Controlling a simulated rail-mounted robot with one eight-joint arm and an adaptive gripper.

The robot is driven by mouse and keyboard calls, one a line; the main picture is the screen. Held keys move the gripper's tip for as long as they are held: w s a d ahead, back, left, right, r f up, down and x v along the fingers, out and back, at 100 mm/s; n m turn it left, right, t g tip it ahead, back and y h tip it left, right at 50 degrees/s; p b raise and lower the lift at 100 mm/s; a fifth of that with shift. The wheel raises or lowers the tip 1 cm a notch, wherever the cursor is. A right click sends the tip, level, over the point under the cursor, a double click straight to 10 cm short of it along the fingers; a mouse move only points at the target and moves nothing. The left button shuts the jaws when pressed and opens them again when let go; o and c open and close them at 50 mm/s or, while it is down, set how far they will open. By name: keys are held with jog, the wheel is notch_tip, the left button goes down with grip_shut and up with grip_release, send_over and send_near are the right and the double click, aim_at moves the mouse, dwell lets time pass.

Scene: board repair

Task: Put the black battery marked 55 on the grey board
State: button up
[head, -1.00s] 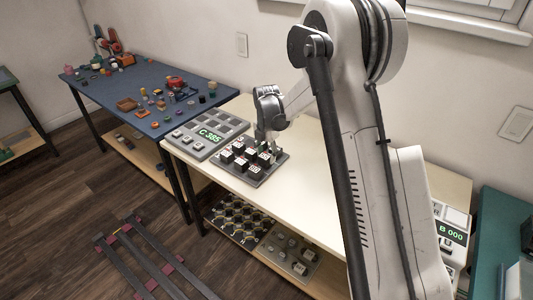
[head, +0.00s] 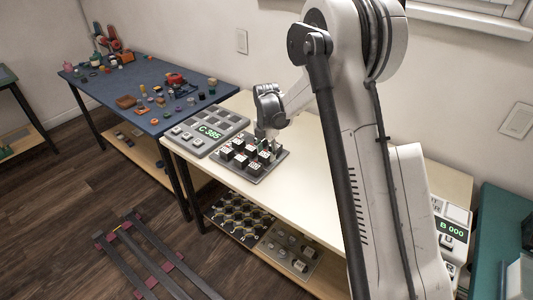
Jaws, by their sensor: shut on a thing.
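A dark tray (head: 232,174) on the cream table (head: 305,190) holds several black batteries (head: 240,160) with pale tops. Their markings are too small to read, so I cannot tell which is 55. My gripper (head: 271,146) points down over the back right part of this tray. It is shut on one of the black batteries, though its fingers and the held piece are hard to make out. A grey board (head: 184,139) with a green display reading C 385 and several square slots lies left of the tray. A few pale blocks sit in its front slots.
A blue table (head: 140,110) with many small colourful items stands at the left. A shelf under the cream table holds a patterned board (head: 240,218) and a grey board (head: 288,250). A device reading B 000 (head: 452,228) stands at the right. The cream table is clear right of the tray.

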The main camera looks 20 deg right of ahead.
aim_at(266, 153)
jog(key=shift+f, duration=0.1)
jog(key=o, duration=1.3)
notch_tip(266, 153, up, 12)
jog(key=shift+r, duration=0.1)
